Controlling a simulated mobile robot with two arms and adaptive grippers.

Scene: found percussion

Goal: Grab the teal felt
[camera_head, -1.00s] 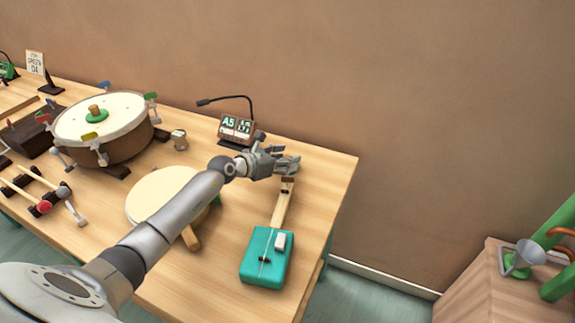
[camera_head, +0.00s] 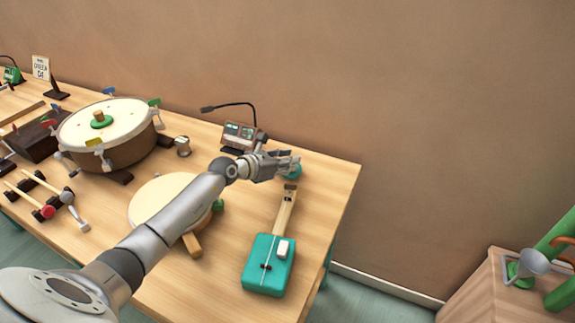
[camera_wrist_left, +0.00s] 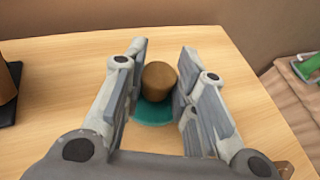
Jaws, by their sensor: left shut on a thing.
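The teal felt (camera_head: 293,172) is a small round disc near the table's back right end, partly hidden by my left gripper in the head view. In the left wrist view the teal felt (camera_wrist_left: 153,113) shows with a brown cylindrical knob (camera_wrist_left: 158,80) standing on it. My left gripper (camera_head: 291,162) reaches over it from the left. In the wrist view its fingers (camera_wrist_left: 163,58) stand on either side of the knob, shut on it. Whether the felt touches the table is not clear. My right gripper is not in view.
A teal box with a wooden neck (camera_head: 268,265) lies in front of the gripper. A small display with a lamp (camera_head: 239,134) stands behind it. A round pale board (camera_head: 150,195) lies under my arm, and a large drum (camera_head: 120,148) stands left. The table's right edge is close.

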